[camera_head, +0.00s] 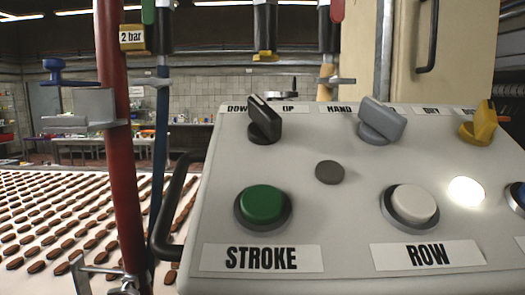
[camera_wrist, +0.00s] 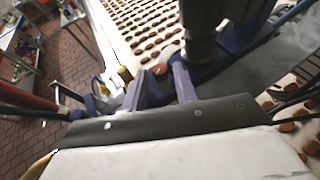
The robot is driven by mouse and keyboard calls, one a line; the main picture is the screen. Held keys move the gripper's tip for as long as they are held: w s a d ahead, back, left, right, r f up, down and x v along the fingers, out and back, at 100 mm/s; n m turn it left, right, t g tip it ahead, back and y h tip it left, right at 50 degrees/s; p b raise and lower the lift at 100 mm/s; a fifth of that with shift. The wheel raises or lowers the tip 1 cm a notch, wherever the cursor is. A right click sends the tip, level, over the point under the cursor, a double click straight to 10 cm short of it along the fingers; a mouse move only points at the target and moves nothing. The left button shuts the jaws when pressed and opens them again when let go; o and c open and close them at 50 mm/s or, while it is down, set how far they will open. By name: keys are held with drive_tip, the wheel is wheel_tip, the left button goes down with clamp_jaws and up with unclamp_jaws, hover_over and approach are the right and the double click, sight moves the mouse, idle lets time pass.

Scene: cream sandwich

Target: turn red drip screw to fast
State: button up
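My gripper (camera_wrist: 160,84) shows in the wrist view as two pale purple fingers standing apart with a gap between them. A small round red knob (camera_wrist: 160,70) shows in the gap, near the fingertips. It looks like the red drip screw, but I cannot tell whether the fingers touch it. No slow or fast marking is readable on it. I make out neither the red screw nor my gripper in the head view.
A grey control panel (camera_head: 330,180) with a green STROKE button (camera_head: 264,204) and a white ROW button (camera_head: 410,205) fills the head view's right. A red pipe (camera_head: 118,170) stands left of it. Rows of brown biscuits (camera_head: 60,240) lie on a white belt behind.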

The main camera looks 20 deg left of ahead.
drive_tip(key=shift+s+a+m+t, duration=0.1)
drive_tip(key=shift+m+t, duration=0.2)
drive_tip(key=shift+m, duration=0.1)
